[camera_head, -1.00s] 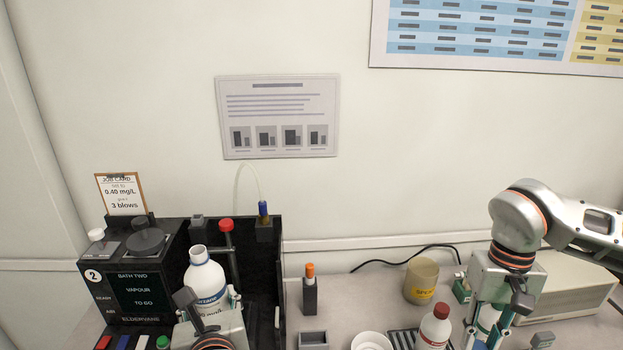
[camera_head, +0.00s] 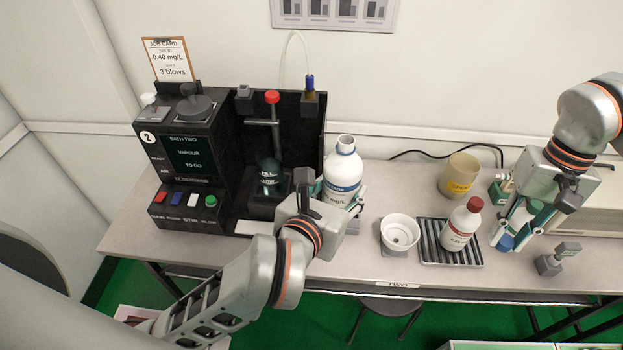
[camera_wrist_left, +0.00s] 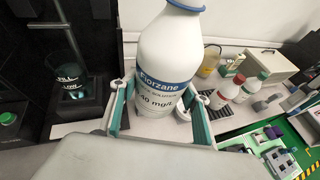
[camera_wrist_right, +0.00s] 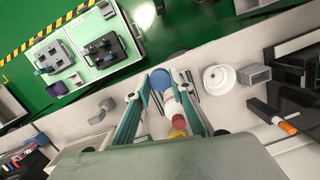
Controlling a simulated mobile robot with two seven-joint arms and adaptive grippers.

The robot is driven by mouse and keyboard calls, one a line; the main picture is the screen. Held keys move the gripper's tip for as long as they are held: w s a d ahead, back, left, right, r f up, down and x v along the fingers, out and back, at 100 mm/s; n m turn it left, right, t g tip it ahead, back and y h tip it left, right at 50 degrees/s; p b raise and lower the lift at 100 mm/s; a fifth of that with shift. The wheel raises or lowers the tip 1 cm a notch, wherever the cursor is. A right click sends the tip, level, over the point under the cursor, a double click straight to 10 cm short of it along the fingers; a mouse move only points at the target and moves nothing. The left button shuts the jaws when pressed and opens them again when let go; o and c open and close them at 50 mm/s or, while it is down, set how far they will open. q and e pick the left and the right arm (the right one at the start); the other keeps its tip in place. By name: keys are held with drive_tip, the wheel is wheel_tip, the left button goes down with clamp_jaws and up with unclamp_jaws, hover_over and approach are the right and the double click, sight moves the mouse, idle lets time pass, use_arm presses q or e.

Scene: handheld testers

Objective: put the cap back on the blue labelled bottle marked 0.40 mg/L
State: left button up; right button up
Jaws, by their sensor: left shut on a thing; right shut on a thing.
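The open white bottle with a blue label (camera_head: 343,172) is upright in my left gripper (camera_head: 337,196), at the right of the black apparatus. In the left wrist view the bottle (camera_wrist_left: 168,57) stands between the teal fingers of the left gripper (camera_wrist_left: 160,106); its label partly reads "40 mg/L". My right gripper (camera_head: 514,238) points down at the right of the table, shut on a blue cap (camera_head: 505,243). The right wrist view shows the blue cap (camera_wrist_right: 159,79) between the fingertips. The bottle's base is hidden in the head view by my left gripper.
A red-capped bottle (camera_head: 461,224) stands on a ribbed tray (camera_head: 430,256). A white bowl (camera_head: 399,232) is left of it, a yellow-labelled beaker (camera_head: 460,174) behind. The black apparatus (camera_head: 190,145) holds a glass beaker (camera_head: 269,180). A grey block (camera_head: 558,258) lies near the right front.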

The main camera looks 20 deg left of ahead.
idle(0.3)
drive_tip(key=w+a+r+m, duration=0.3)
drive_tip(key=w+a+r, duration=0.15)
drive_tip(key=a, duration=0.25)
wheel_tip(320, 180, up, 18)
drive_tip(key=m, duration=0.8)
hover_over(351, 142)
drive_tip(key=shift+w+d+f+t+y, duration=0.1)
drive_tip(key=shift+w+d+t+y, duration=0.15)
drive_tip(key=shift+t+y, duration=0.15)
drive_tip(key=shift+f, duration=2)
drive_tip(key=shift+f, duration=0.15)
